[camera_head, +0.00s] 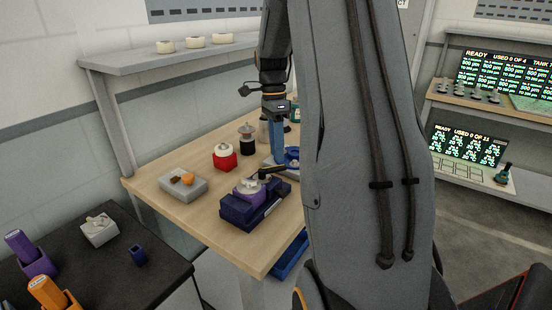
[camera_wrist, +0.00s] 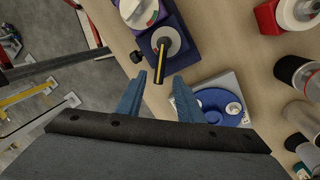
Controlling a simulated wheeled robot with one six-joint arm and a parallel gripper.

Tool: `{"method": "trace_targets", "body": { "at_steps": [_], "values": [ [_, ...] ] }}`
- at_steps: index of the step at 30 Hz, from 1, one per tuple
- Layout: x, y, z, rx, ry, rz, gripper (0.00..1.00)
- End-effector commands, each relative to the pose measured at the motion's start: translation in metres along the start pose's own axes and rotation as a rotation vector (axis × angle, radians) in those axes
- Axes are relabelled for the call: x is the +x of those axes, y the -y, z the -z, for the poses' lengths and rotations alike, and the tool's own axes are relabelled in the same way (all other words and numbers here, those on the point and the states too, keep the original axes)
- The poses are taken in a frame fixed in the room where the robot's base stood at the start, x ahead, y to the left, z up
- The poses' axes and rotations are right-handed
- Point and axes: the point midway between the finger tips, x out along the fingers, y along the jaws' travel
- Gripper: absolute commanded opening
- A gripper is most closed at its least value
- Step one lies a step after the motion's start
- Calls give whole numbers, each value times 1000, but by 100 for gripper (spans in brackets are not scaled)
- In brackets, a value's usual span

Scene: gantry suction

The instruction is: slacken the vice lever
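The vice (camera_head: 236,217) is a dark blue block on the wooden bench, holding a purple part (camera_head: 246,189) with a pale top. Its lever (camera_head: 272,171) is a black bar. In the wrist view the lever (camera_wrist: 161,66) has a yellow stripe and runs from a round silver pivot (camera_wrist: 168,38) on the blue vice body (camera_wrist: 184,55). My gripper (camera_head: 278,158) points down beside the vice. In the wrist view its two blue fingers (camera_wrist: 159,77) are apart with nothing held. The lever's free end appears between the fingertips; I cannot tell whether they are level with it.
A pale plate with a blue round part (camera_wrist: 220,102) lies close to the right finger. A red-based pot (camera_head: 224,157), a black-based pot (camera_head: 247,140) and a grey block with orange pieces (camera_head: 183,186) stand on the bench. The bench front edge is close to the vice.

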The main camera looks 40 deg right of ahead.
Motion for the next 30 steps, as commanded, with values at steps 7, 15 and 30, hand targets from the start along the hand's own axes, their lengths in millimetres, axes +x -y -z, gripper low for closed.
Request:
{"method": "trace_targets", "body": {
  "at_steps": [7,15,30],
  "values": [
    [33,-1,0,-2,0,-2,34],
    [44,0,-1,-2,0,1,34],
    [44,0,-1,-3,0,1,0]
  ]
}}
